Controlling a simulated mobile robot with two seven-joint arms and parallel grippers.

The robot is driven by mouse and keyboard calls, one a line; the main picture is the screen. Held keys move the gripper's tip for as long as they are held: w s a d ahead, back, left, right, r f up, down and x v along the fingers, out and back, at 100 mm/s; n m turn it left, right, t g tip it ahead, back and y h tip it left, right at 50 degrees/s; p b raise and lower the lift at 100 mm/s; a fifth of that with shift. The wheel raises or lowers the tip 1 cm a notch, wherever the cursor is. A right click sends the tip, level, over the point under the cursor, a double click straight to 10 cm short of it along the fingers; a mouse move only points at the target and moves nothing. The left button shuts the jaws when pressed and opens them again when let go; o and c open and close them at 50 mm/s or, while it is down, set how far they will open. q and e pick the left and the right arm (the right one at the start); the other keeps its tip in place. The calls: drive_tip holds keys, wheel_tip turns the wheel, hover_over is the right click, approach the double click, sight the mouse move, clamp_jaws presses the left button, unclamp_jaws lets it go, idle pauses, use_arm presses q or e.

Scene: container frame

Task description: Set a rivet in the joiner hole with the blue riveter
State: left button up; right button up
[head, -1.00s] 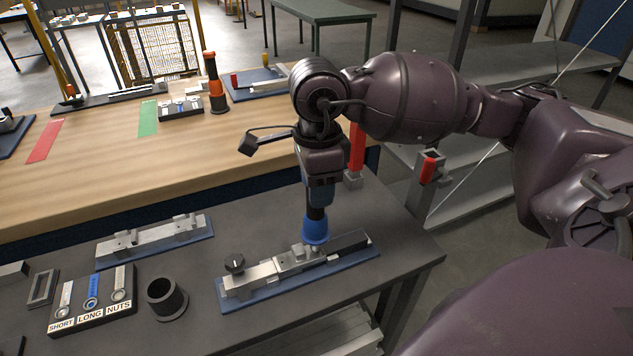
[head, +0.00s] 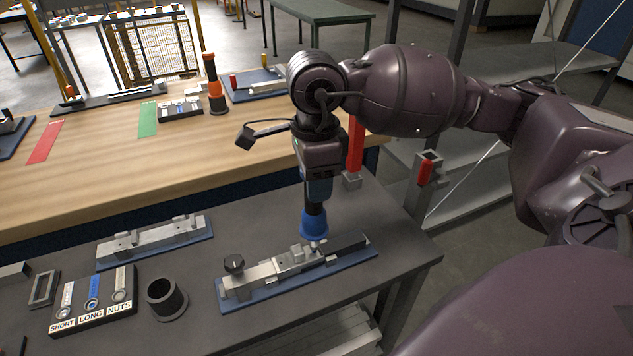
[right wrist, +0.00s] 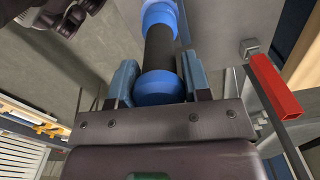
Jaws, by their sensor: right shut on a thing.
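My right gripper (head: 318,188) is shut on the blue riveter (head: 314,224), which hangs nose down. In the right wrist view the riveter's black grip (right wrist: 161,52) lies between the two fingers. Its short metal nose (head: 316,244) shows over the clamped metal bars of the joiner (head: 285,264). I cannot tell whether the nose touches the bars or whether a rivet is in it. The joiner lies on a blue base plate (head: 235,303) with a black knob (head: 234,263) at its left end. The hole is hidden or too small to tell. My left gripper is out of view.
A tray marked SHORT, LONG and NUTS (head: 92,318) and an empty dark cup (head: 165,299) stand to the left. A second fixture (head: 154,241) lies behind them. A red upright bar (head: 356,145) stands behind the gripper. An orange-black tool (head: 214,87) stands on the wooden bench.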

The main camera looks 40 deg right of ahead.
drive_tip(key=shift+r+p, duration=1.15)
drive_tip(key=shift+r, duration=1.65)
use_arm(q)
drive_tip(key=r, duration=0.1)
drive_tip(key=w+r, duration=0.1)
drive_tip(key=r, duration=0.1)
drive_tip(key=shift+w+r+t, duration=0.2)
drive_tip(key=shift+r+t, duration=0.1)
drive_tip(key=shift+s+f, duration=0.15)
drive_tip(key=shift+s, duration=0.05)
use_arm(e)
drive_tip(key=shift+f, duration=0.1)
